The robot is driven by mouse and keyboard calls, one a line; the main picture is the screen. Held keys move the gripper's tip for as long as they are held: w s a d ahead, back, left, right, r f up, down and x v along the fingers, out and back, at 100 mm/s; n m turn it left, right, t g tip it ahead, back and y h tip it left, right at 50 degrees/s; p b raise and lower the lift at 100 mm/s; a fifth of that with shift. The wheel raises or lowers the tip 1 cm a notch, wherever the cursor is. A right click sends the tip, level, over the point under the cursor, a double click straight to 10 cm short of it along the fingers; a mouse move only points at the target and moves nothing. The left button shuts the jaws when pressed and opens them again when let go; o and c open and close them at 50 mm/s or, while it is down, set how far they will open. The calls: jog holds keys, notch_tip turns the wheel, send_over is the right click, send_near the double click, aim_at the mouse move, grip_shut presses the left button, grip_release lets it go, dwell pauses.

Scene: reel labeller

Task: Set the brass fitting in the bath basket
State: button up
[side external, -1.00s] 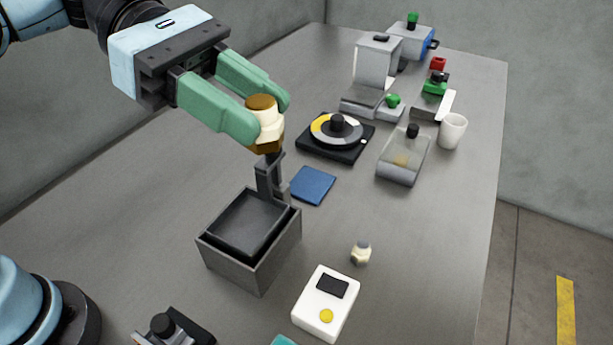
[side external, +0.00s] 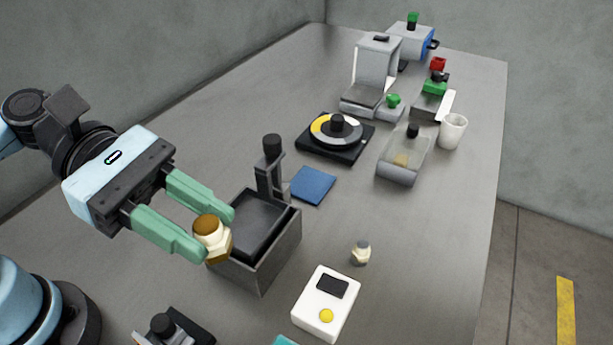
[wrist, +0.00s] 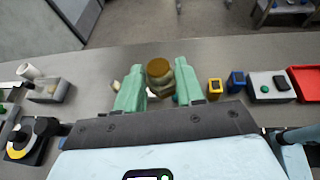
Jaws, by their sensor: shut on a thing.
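My gripper (side external: 218,243) is shut on the brass fitting (side external: 211,237), a cream and brown-gold piece held between the green fingertips. In the side view it appears in front of the near left wall of the grey bath box (side external: 272,263). The dark basket (side external: 262,222) sits inside the box, with an upright bracket and black knob (side external: 271,146) at its back. The wrist view also shows the fitting (wrist: 158,70) between the fingers. Its exact height over the box is hard to tell.
A small cream and grey fitting (side external: 361,252) and a white device with a yellow button (side external: 326,303) lie right of the bath. A blue pad (side external: 312,185), a black turntable (side external: 335,137) and a clear box (side external: 403,158) stand farther back.

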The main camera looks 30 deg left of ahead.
jog(key=shift+w+f, duration=0.1)
jog(key=shift+f, duration=0.3)
send_over(237, 225)
jog(key=shift+f, duration=3.4)
jog(key=shift+w+f, duration=0.1)
jog(key=shift+f, duration=1.95)
grip_shut()
jog(key=o, duration=1.1)
grip_release()
jog(key=shift+c, duration=0.2)
